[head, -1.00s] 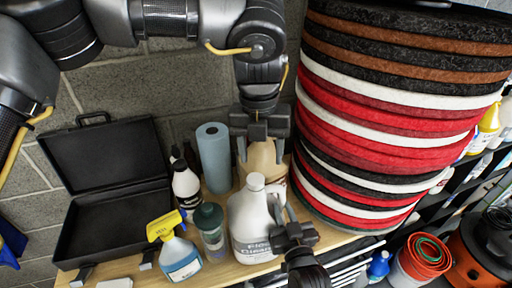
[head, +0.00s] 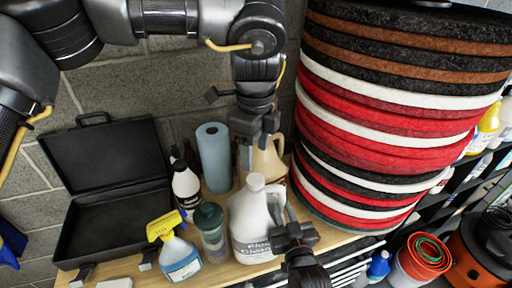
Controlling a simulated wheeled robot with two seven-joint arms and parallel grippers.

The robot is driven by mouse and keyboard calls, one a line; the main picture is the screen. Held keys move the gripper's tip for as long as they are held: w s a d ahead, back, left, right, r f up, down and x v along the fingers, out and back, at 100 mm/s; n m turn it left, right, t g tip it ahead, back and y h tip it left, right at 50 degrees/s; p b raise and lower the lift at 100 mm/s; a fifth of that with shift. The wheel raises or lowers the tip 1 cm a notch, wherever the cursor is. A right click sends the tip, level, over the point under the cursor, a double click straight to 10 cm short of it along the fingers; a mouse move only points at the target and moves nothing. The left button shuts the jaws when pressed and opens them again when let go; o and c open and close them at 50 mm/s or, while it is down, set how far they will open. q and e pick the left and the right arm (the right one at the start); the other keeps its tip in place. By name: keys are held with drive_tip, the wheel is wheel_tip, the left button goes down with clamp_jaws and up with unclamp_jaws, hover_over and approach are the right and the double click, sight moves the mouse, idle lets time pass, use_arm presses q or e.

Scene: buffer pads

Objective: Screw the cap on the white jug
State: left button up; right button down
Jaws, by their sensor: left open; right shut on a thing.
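The white jug (head: 250,222) stands upright on the wooden shelf, with its label facing front. A white cap (head: 255,181) shows at the top of its neck; I cannot tell how tightly it sits. My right gripper (head: 283,212) comes from below and is shut on the jug at its right side, by the handle. My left gripper (head: 256,160) points down just above and behind the cap, with its fingers apart and nothing seen between them. A beige jug (head: 268,160) stands behind, partly hidden by my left gripper.
A blue paper roll (head: 213,158), a dark-capped bottle (head: 186,187), a green-capped bottle (head: 211,232) and a yellow-topped spray bottle (head: 174,250) crowd the jug's left. An open black case (head: 110,190) lies further left. A tall stack of pads (head: 395,120) closes off the right.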

sight(256, 178)
use_arm(q)
drive_tip(key=shift+f, duration=4)
drive_tip(key=shift+c, duration=0.5)
drive_tip(key=c, duration=0.9)
drive_tip(key=m, duration=1.4)
drive_tip(key=shift+m, duration=0.3)
drive_tip(key=o, duration=1.1)
drive_tip(key=shift+o, duration=0.2)
wheel_tip(256, 178, up, 12)
